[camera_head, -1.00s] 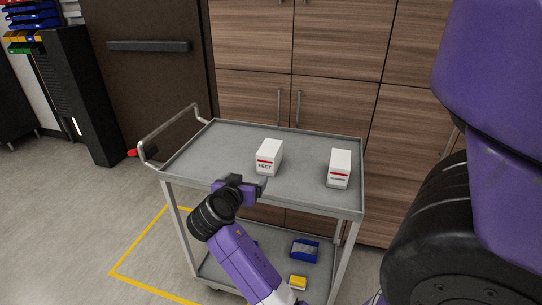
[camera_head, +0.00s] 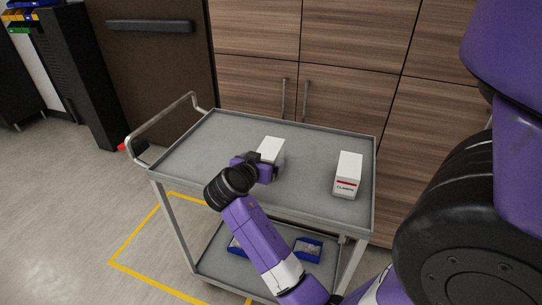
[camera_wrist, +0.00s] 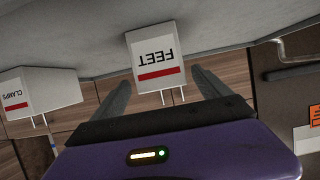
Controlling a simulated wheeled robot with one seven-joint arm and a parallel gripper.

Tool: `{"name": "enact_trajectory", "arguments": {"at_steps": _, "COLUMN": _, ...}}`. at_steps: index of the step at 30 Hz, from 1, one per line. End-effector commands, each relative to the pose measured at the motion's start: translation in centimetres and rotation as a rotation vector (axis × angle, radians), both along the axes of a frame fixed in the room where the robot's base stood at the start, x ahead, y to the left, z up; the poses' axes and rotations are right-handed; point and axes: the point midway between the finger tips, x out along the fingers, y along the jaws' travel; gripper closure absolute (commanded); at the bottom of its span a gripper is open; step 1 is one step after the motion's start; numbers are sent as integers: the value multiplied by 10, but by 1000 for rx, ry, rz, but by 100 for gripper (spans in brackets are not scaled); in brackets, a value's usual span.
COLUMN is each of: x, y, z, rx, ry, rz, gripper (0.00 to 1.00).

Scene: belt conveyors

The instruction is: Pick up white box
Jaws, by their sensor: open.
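Two white boxes stand on the grey top shelf of a cart. The left white box (camera_head: 271,149) is partly hidden behind my gripper in the head view. In the wrist view this box, marked FEET (camera_wrist: 156,58) with a red stripe, appears upside down, ahead of and between the fingers. The right white box, marked CLAMPS (camera_head: 348,175), stands apart near the cart's right end; it also shows at the left of the wrist view (camera_wrist: 38,92). My gripper (camera_wrist: 166,95) is open and empty, close in front of the FEET box. Contact cannot be told.
The cart's top (camera_head: 208,150) has a raised rim and is clear to the left of the boxes. Blue bins (camera_head: 308,249) sit on the lower shelf. Wooden cabinets (camera_head: 345,60) stand behind the cart. A yellow line (camera_head: 150,232) marks the floor.

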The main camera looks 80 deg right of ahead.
Motion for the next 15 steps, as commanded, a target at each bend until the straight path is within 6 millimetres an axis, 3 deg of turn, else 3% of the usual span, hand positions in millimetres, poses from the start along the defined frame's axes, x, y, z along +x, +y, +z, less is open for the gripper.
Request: {"name": "enact_trajectory", "arguments": {"at_steps": 15, "x": -4, "y": -57, "z": -15, "rx": 1, "ry": -1, "rz": 0, "gripper": 13}}
